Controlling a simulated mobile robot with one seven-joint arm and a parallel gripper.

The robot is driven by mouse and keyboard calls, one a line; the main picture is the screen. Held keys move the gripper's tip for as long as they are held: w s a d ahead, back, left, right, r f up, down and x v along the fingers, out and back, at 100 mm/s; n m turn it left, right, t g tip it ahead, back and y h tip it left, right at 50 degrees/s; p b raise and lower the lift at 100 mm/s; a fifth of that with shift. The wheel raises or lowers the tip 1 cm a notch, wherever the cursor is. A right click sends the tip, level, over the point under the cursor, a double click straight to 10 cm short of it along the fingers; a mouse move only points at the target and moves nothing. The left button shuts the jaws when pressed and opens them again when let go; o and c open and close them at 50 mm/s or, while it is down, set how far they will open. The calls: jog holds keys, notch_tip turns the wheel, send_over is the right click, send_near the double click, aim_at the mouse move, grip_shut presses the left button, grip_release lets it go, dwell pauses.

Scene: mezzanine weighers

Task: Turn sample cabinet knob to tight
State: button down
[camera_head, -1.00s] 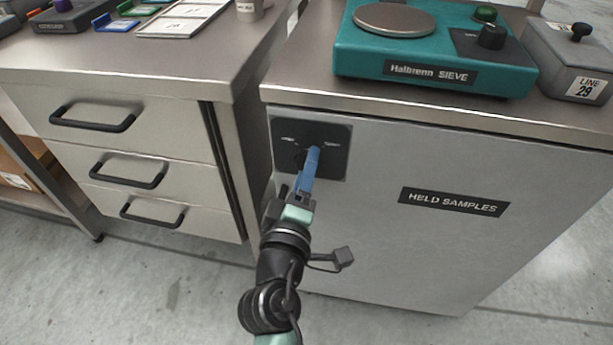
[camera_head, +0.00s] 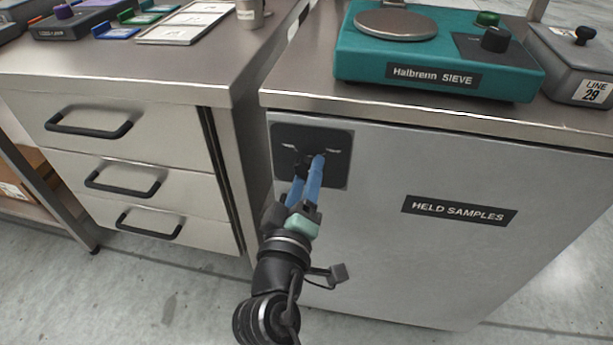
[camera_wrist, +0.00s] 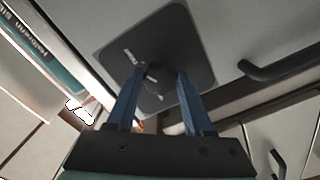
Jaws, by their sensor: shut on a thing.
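The grey sample cabinet (camera_head: 385,255) carries a HELD SAMPLES label (camera_head: 459,211). A dark square knob plate (camera_head: 337,176) is at its upper left, with two small markings too small to read. The dark knob (camera_head: 310,157) is mostly hidden by my fingers, so its pointing direction is unclear. My gripper (camera_head: 308,167), with two blue fingers, is shut on the knob from the front. In the wrist view my gripper (camera_wrist: 161,78) has one finger on each side of the knob, against the plate (camera_wrist: 190,40).
A teal sieve unit (camera_head: 435,62) and a grey LINE 29 box (camera_head: 570,65) stand on the cabinet top. A drawer unit (camera_head: 120,145) with black handles stands to the left, with trays (camera_head: 185,28) and a cup (camera_head: 249,12) on it.

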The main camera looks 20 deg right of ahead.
jog(key=shift+c, duration=1.4)
grip_release()
jog(key=v, duration=1.3)
